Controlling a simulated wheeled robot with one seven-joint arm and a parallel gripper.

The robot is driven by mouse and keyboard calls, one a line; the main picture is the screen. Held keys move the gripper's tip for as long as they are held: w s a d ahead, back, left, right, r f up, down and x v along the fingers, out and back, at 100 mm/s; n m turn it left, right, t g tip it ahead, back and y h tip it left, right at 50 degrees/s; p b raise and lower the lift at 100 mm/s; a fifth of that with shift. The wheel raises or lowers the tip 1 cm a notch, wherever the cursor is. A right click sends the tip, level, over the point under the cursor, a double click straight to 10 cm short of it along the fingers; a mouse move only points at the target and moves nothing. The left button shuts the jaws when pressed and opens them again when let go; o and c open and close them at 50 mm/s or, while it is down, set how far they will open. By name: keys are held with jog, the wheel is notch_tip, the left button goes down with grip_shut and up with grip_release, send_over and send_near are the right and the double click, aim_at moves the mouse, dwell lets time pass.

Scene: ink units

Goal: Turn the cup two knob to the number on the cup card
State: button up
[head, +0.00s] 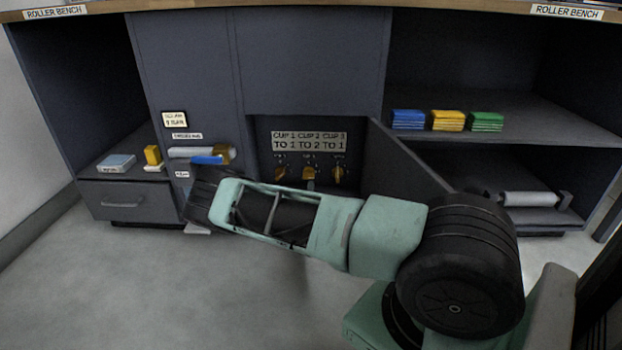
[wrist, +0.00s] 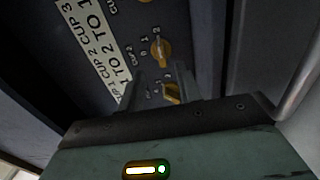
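The cup card (head: 309,141) sits in the recess above three orange knobs. It reads cup 1 to 1, cup 2 to 2, cup 3 to 1; it slants across the left of the wrist view (wrist: 88,50). The cup two knob (head: 309,174) is the middle one, and shows above my fingertips in the wrist view (wrist: 161,51). Its exact setting is too small to read surely. The cup one knob (wrist: 171,94) shows between my fingers.
An open door panel (head: 402,163) stands right of the recess. A drawer (head: 125,202) is at left. Blue, yellow and green stacks (head: 447,120) sit on the right shelf.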

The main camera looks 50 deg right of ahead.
jog(key=p+v, duration=0.2)
jog(key=v, duration=0.6)
jog(key=shift+s, duration=0.2)
jog(key=shift+a, duration=0.15)
